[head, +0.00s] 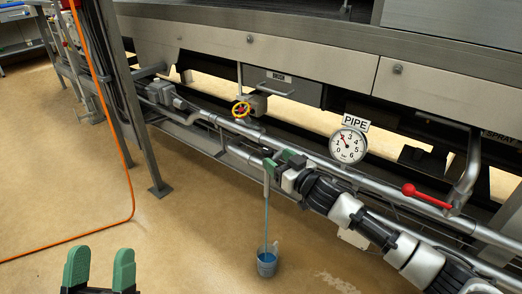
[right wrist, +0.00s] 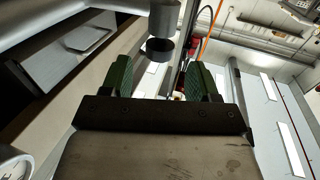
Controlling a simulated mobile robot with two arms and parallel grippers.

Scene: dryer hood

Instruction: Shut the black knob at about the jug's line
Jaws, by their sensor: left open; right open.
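The jug (head: 267,264) is a small container on the floor with blue liquid in it. A thin blue stream (head: 267,215) falls into it from the pipework above. My right gripper (head: 281,159) is at the pipe above the jug, its green fingers apart. In the right wrist view a black knob (right wrist: 160,48) on a grey stem shows between and just beyond the open fingers (right wrist: 161,68); I cannot tell whether they touch it. In the head view my right gripper seems to hide the knob. My left gripper (head: 99,267) is open and empty above the floor, lower left.
A round gauge (head: 348,146) under a PIPE sign and a red lever (head: 425,195) are to the right. An orange hose (head: 132,178) runs across the left floor past a metal leg (head: 146,150).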

